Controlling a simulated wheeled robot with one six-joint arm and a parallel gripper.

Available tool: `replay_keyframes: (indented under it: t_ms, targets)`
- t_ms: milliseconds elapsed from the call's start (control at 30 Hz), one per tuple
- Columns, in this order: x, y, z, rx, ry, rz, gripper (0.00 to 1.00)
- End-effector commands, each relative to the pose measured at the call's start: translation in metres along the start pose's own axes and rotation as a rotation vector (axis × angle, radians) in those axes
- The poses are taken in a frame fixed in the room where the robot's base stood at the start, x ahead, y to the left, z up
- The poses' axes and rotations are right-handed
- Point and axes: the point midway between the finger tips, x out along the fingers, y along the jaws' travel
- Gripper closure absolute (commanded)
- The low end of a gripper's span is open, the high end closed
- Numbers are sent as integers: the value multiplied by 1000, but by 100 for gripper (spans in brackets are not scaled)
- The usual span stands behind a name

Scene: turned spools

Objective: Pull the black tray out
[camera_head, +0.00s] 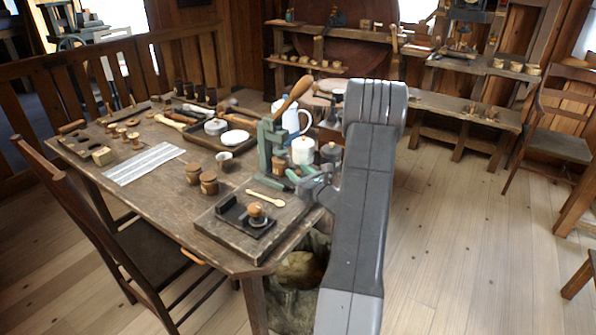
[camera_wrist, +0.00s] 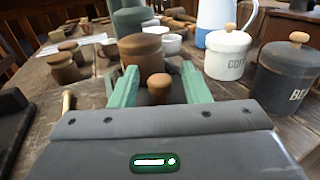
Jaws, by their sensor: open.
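A small black tray (camera_head: 262,229) lies on a wooden board near the front right corner of the table, with a wooden-topped spool (camera_head: 256,211) standing on it. In the wrist view a dark piece at the left edge (camera_wrist: 12,120) may be part of this tray. My gripper (camera_head: 298,179) is to the right of the tray and apart from it, over the table's right side. In the wrist view its green fingers (camera_wrist: 160,80) are open, with a round wooden knob showing between them; I cannot tell whether they touch it. My arm hides part of the right side.
A green press (camera_head: 266,147) with a wooden handle stands beside my gripper. A white canister (camera_head: 303,151) and a dark canister (camera_wrist: 287,80) are close by. A wooden spoon (camera_head: 265,198) lies behind the black tray. A chair is at the front left.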

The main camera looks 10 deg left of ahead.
Motion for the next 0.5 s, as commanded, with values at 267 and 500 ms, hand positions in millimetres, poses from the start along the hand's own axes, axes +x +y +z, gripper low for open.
replay_keyframes:
  t_ms: [267, 500]
  targets:
    - [8, 0, 0, 1, 0, 0, 58]
    - [8, 0, 0, 1, 0, 0, 79]
